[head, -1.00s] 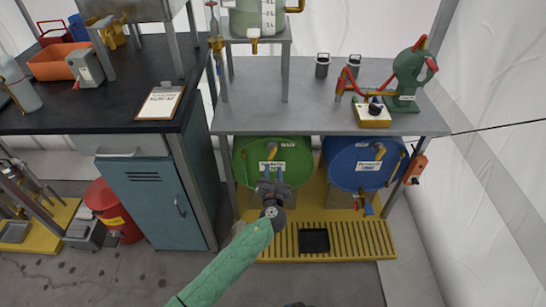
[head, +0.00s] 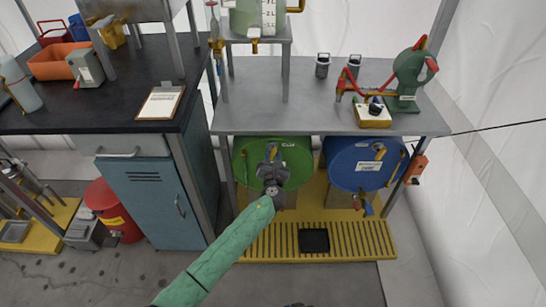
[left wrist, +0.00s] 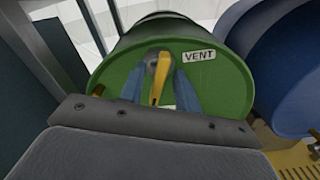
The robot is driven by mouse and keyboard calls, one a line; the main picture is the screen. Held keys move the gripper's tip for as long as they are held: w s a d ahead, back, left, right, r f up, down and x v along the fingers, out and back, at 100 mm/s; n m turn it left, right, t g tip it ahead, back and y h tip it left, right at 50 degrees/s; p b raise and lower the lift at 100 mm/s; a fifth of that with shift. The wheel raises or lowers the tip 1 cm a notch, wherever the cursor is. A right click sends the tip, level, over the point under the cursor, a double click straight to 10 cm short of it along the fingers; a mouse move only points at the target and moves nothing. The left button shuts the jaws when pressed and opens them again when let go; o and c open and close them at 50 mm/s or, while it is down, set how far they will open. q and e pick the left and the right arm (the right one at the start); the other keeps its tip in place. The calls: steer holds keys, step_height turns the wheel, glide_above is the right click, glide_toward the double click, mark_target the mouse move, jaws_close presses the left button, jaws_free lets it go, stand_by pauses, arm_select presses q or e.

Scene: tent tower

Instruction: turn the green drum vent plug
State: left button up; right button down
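The green drum (head: 300,160) lies on its side under the grey bench, its round face towards me. In the left wrist view the green drum (left wrist: 110,75) carries a white VENT label (left wrist: 198,55) near its top. Left of the label is the vent plug, a yellow lever (left wrist: 157,88) on a grey round hub. My left gripper (head: 271,153) is at the drum face, at the vent plug. In the left wrist view my left gripper (left wrist: 160,92) is open, with one blue-grey finger on each side of the lever and small gaps visible. My right gripper is out of view.
A blue drum (head: 345,165) lies just right of the green one. Both rest over a yellow slatted platform (head: 345,240). The grey bench top (head: 270,110) overhangs them, with a leg close on the left. A teal cabinet (head: 150,200) and red bin (head: 110,205) stand further left.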

arm_select(q)
jaws_close()
